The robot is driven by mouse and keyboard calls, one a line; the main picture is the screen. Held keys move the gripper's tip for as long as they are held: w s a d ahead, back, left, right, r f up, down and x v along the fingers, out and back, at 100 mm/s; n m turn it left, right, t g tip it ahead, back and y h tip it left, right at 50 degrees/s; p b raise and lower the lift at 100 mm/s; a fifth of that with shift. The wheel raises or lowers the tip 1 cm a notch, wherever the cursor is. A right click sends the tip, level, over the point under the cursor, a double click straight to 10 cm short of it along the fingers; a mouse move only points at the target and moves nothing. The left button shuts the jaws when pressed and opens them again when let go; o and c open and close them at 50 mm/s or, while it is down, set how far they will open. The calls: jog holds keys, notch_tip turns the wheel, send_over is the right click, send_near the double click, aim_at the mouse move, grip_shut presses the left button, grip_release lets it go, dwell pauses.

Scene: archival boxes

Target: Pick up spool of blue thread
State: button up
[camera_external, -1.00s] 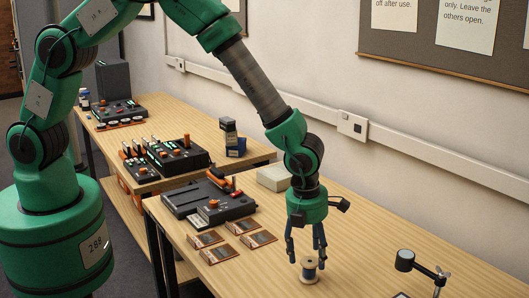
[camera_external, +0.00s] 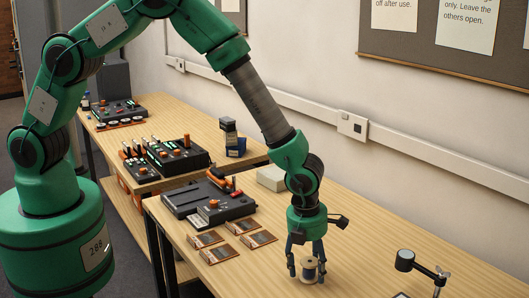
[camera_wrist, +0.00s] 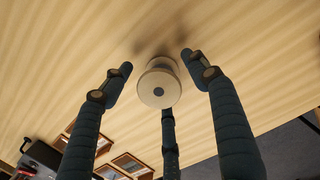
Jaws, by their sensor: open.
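The spool of thread (camera_external: 309,268) stands upright on the near wooden table, with pale ends and a dark blue winding. In the wrist view the spool (camera_wrist: 159,88) shows its round pale top with a dark centre hole; its winding is mostly hidden there. My gripper (camera_external: 307,268) points down over the spool, its fingers open and reaching down around it. In the wrist view the fingers of my gripper (camera_wrist: 158,85) stand on the left, right and near side of the spool, with gaps at left and right. Whether the near finger touches it I cannot tell.
Several framed cards (camera_external: 240,240) lie left of the spool, beside a dark control device (camera_external: 207,203). A pale box (camera_external: 272,178) sits behind. A small black lamp-like stand (camera_external: 405,261) is at the right. The table between is clear.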

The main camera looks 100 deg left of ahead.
aim_at(310, 260)
jog(key=c, duration=1.3)
jog(key=shift+r, duration=0.85)
notch_tip(310, 260, up, 2)
jog(key=shift+r+p, duration=0.15)
jog(key=shift+p, duration=0.3)
jog(key=s, duration=0.5)
jog(key=s+d+p, duration=0.1)
jog(key=s, duration=0.4)
jog(key=s+r, duration=0.1)
jog(key=s, duration=0.5)
jog(key=shift+d, duration=0.2)
